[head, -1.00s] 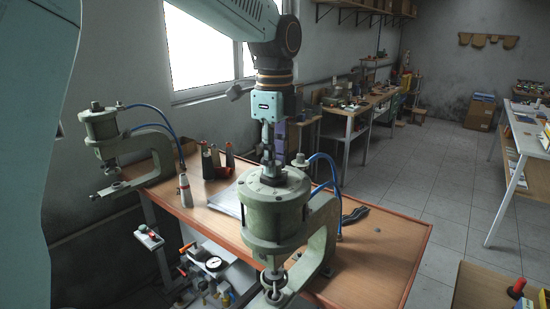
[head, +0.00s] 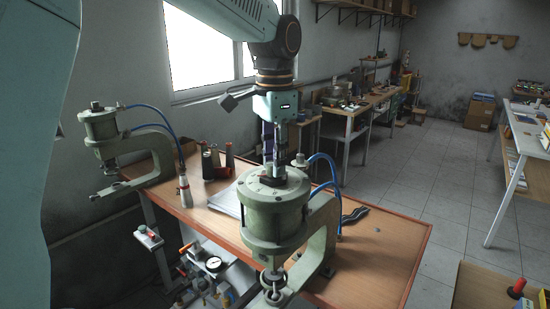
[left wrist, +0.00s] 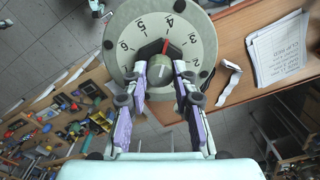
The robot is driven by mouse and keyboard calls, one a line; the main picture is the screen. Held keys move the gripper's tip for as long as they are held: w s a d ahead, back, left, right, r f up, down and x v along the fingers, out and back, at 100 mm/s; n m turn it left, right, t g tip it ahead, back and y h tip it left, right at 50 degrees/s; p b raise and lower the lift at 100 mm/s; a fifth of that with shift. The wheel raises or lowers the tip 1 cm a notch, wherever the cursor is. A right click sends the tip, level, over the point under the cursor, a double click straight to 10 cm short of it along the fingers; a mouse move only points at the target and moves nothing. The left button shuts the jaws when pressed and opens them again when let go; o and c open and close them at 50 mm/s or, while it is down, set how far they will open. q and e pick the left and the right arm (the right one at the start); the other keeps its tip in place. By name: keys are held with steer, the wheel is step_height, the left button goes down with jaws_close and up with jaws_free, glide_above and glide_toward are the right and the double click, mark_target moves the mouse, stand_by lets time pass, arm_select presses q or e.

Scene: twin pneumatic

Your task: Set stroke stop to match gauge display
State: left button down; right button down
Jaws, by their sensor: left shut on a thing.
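My left gripper (head: 271,172) points straight down onto the top of the nearer green press cylinder (head: 275,208). In the left wrist view its fingertips (left wrist: 160,71) are on either side of a dark round knob (left wrist: 159,74) and shut on it. The knob sits at the middle of a pale dial plate (left wrist: 130,33) with numbers, of which 2 to 6 are readable. A red pointer (left wrist: 165,46) points close to the 4. A white-faced gauge (head: 213,263) is low beside the bench; its reading is too small to tell. My right gripper is not in view.
A second green press (head: 101,127) stands at the far left of the wooden bench (head: 385,244). Blue hoses (head: 331,170) run by the nearer press. The bench's right part is mostly clear.

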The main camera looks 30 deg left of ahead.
arm_select(q)
steer(key=n, duration=0.4)
steer(key=shift+n, duration=0.4)
steer(key=n, duration=0.3)
steer(key=shift+n, duration=0.3)
steer(key=n, duration=0.4)
steer(key=shift+s+n, duration=0.1)
steer(key=shift+n, duration=1.6)
steer(key=shift+f, duration=0.1)
steer(key=c, duration=1.1)
jaws_free()
steer(key=shift+o, duration=0.2)
